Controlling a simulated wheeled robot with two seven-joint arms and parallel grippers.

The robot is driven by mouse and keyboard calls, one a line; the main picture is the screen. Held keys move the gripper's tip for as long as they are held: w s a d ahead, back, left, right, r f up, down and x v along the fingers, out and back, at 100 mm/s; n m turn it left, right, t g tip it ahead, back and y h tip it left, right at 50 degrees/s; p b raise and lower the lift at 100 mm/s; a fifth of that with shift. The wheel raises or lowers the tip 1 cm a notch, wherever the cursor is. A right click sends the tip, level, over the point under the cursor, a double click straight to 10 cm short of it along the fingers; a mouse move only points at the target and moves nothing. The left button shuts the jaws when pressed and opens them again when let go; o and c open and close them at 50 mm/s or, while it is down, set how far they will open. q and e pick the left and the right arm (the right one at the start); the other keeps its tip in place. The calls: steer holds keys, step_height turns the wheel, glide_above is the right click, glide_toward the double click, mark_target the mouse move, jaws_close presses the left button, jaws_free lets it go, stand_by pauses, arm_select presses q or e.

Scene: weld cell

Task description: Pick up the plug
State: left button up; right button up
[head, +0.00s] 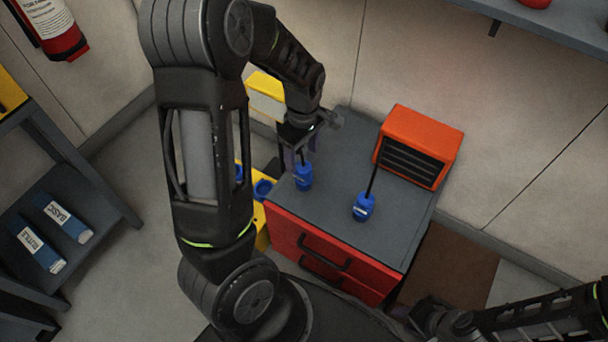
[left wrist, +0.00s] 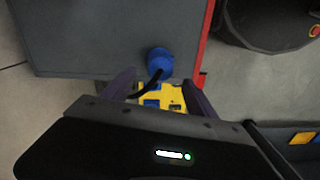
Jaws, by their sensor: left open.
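Two blue plugs with dark cables stand on the grey top of a red cabinet (head: 340,180). One blue plug (head: 303,177) is near the top's left edge. The other blue plug (head: 363,207) is nearer the front, its cable leading up to an orange box. My left gripper (head: 299,150) is open just above the left plug. In the left wrist view a blue plug (left wrist: 159,62) shows beyond the open fingers, its cable running back between them. My right gripper (head: 430,316) is low at the right, away from the cabinet; its jaws are unclear.
The orange vented box (head: 422,140) stands at the back right of the cabinet top. A yellow unit with blue sockets (head: 263,189) is beside the cabinet's left side. A dark shelf (head: 75,185) with blue boxes is at far left. A wall shelf (head: 560,22) is at top right.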

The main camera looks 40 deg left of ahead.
mark_target(303, 165)
arm_select(q)
steer(key=shift+f, duration=0.5)
steer(key=shift+f, duration=0.1)
steer(key=f+b, duration=0.2)
steer(key=f, duration=0.3)
steer(key=shift+d, duration=0.2)
steer(key=shift+c, duration=0.5)
jaws_close()
